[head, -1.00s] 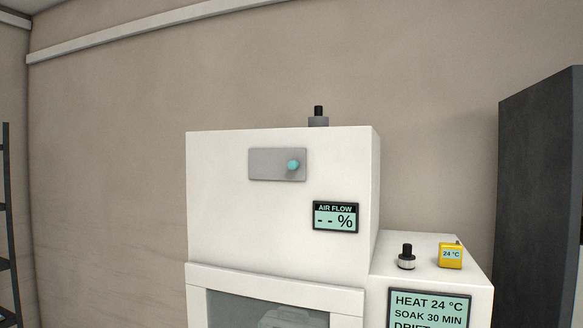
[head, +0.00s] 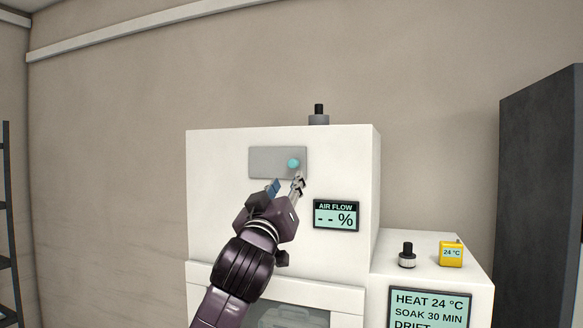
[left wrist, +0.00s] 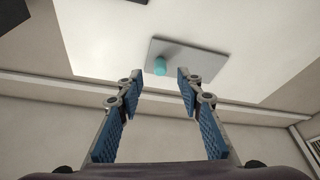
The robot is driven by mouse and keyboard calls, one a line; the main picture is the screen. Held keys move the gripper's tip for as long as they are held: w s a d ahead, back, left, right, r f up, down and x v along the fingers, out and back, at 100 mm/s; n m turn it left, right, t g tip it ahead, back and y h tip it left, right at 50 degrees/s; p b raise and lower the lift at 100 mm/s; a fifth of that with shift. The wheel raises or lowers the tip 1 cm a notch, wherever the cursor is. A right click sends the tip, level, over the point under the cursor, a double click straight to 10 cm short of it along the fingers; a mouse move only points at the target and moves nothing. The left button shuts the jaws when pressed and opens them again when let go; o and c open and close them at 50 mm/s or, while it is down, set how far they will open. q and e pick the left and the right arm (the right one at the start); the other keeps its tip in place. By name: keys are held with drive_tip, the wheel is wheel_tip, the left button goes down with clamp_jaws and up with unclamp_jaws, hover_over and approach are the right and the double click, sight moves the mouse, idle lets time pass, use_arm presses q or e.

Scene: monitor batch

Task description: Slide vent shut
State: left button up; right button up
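The vent is a grey rectangular plate (head: 270,160) on the upper front of a white cabinet, with a round teal knob (head: 293,163) near its right end. My left gripper (head: 286,186) is just below the plate in the head view, its fingers pointing up toward the knob. In the left wrist view the two blue-padded fingers (left wrist: 160,88) are spread apart with nothing between them. The knob (left wrist: 160,66) shows beyond the gap between the fingertips, and the plate (left wrist: 192,60) lies behind it. My right gripper is not in view.
The white cabinet (head: 225,215) has an air flow display (head: 336,215) reading "-- %" right of my gripper. A lower unit at right carries a black knob (head: 407,255) and a yellow 24 °C block (head: 451,254). A dark cabinet (head: 540,200) stands far right.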

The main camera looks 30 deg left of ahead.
sight(292, 166)
use_arm(q)
drive_tip(key=p+x, duration=0.1)
drive_tip(key=x, duration=0.1)
drive_tip(key=p+x, duration=0.1)
drive_tip(key=x, duration=0.1)
drive_tip(key=r+p+x, duration=0.1)
drive_tip(key=x, duration=0.1)
drive_tip(key=shift+a+r, duration=0.15)
drive_tip(key=shift+r, duration=0.05)
drive_tip(key=shift+w+a+r+p, duration=0.2)
drive_tip(key=shift+w+a+p, duration=0.05)
drive_tip(key=shift+w+p, duration=0.3)
drive_tip(key=shift+w, duration=0.15)
drive_tip(key=shift+f, duration=0.1)
clamp_jaws()
